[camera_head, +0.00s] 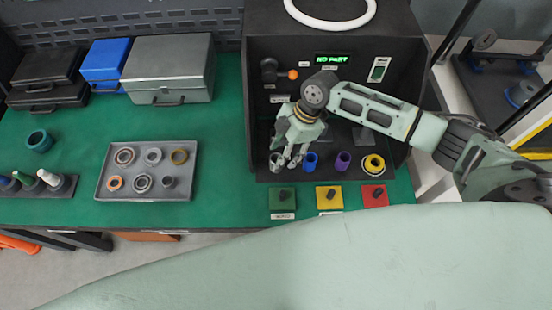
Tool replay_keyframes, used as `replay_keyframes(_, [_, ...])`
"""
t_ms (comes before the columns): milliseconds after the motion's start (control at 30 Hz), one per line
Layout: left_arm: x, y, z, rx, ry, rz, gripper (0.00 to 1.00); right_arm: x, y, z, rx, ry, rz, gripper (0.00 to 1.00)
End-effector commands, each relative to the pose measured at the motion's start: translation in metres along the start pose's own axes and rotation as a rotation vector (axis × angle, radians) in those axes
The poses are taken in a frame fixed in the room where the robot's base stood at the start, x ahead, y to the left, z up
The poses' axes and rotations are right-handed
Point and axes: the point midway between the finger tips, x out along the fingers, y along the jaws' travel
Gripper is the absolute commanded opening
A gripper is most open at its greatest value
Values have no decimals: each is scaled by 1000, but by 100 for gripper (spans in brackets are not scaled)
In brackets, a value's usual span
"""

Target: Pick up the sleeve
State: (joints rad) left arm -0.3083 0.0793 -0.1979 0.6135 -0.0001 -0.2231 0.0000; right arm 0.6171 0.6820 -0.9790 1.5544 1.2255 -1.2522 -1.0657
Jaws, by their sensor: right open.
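My right gripper (288,160) reaches down into the dark test bay from the right, open. Its fingertips are around or just beside a small grey sleeve-like cylinder (276,160); I cannot tell whether they touch it. To the right stand a blue sleeve (310,161) and a purple sleeve (343,161). Further right is a yellow-and-white ring (374,164). The fingers partly hide the grey piece. My left gripper is out of view.
A grey tray (103,187) with several rings lies on the green table (225,120). Green, yellow and red pads (375,203) line the bay's front. The bay's display (331,58) reads "NO PART". Cases (168,65) stand at the back left.

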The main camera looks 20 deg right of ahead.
Motion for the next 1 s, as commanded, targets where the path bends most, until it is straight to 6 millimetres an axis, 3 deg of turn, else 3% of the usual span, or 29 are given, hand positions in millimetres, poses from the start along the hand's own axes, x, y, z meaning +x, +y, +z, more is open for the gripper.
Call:
replay_keyframes(100, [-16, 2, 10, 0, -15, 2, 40, 15, -1, -2, 2, 1, -3, 48])
replay_keyframes(233, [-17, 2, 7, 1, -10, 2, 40, 33, -1, 0, 1, 1, -2, 48])
replay_keyframes(533, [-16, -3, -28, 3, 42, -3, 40, 38, 0, 1, 1, 0, 0, 47])
replay_keyframes(1000, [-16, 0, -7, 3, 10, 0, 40, 38, 0, 1, 1, 1, 0, 6])
